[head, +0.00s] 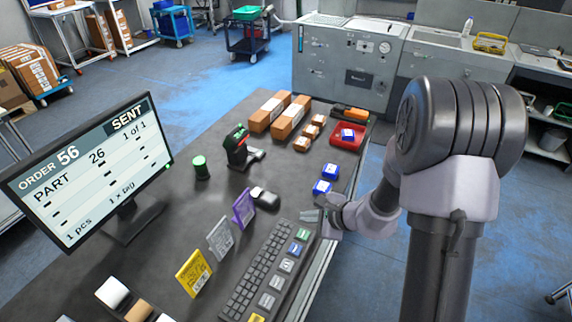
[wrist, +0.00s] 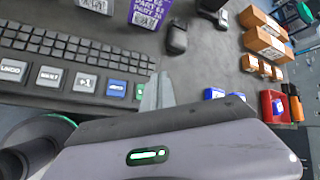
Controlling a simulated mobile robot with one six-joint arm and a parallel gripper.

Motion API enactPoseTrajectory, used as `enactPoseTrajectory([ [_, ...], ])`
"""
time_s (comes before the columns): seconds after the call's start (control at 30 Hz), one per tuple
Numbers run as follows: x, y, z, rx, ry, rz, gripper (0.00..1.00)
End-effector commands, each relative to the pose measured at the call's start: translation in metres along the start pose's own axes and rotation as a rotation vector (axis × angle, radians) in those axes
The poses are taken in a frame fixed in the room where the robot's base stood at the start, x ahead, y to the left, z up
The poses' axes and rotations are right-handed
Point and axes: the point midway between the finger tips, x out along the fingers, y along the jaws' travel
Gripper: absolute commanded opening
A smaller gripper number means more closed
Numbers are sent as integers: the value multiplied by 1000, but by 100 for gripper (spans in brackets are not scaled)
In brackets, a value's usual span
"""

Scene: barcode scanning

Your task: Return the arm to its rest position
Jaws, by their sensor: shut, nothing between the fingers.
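My gripper (head: 312,216) hangs over the right edge of the dark table, beside the top right end of the keyboard. Its fingers are shut with nothing between them. In the wrist view, the fingertips (wrist: 158,92) show as a grey wedge between the keyboard and the blue boxes. My arm (head: 375,215) reaches in from the right, bent at a large dark joint. The monitor (head: 90,170) on the left reads "ORDER 56", "PART 26", "1 of 1" and "SENT".
The keyboard (head: 262,270) lies just left of my gripper. Blue boxes (head: 326,178) are beyond it, near a red tray (head: 343,142) holding a blue box. A scanner (head: 238,150) stands mid-table. Brown cartons (head: 268,110) lie at the back. Floor is clear right of the table.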

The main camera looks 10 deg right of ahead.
Motion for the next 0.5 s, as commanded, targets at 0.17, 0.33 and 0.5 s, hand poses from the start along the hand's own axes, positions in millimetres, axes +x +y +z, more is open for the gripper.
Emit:
enactPoseTrajectory([
  [0.17,-30,-5,62,-220,-95,22,0],
  [0.33,-113,51,151,-744,-171,143,0],
  [0.5,-185,117,147,-1190,-12,251,0],
])
